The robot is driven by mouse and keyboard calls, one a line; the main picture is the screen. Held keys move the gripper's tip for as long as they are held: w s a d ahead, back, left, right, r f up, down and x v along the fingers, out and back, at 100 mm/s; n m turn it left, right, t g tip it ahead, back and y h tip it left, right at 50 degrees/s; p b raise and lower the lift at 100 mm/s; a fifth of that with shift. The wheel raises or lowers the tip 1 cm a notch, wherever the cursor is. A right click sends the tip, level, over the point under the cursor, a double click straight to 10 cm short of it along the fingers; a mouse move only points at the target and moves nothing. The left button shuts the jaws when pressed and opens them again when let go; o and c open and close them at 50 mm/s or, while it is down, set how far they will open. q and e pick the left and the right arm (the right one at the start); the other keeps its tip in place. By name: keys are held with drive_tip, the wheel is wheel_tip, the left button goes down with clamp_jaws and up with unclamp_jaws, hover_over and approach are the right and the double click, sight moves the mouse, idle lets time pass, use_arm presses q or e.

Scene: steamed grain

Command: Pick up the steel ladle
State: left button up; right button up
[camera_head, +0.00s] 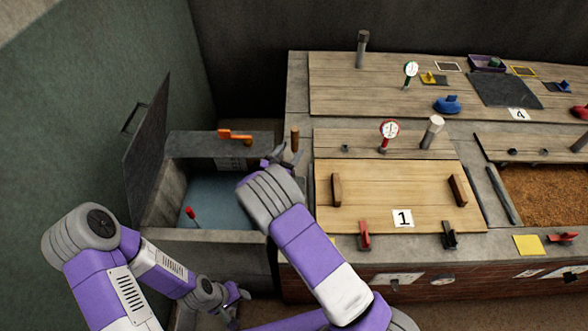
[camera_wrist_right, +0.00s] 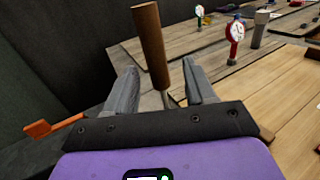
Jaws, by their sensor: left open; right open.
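An upright brown wooden handle (camera_head: 295,139) on a grey metal shaft stands at the right edge of the water basin; it looks like the steel ladle's, but no bowl shows. In the right wrist view the handle (camera_wrist_right: 151,45) rises, slightly tilted, between the two fingers, its metal shaft low between them. My right gripper (camera_head: 284,155) is open at the handle, with a gap showing on each side. I cannot tell how deep the handle sits between the fingers. My left gripper (camera_head: 240,293) is open and low in front of the basin, away from the handle.
The basin (camera_head: 160,235) holds bluish water and a red-tipped stick (camera_head: 191,214); its dark lid (camera_head: 146,140) stands open at left. An orange handle (camera_head: 235,136) sits on its back ledge. A wooden cover marked 1 (camera_head: 400,180) and a red gauge (camera_head: 389,130) lie to the right.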

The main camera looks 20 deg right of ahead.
sight(293, 146)
drive_tip(key=x, duration=0.4)
drive_tip(key=shift+w+f+b, duration=0.15)
drive_tip(key=shift+w+b, duration=0.05)
drive_tip(key=shift+b, duration=0.1)
clamp_jaws()
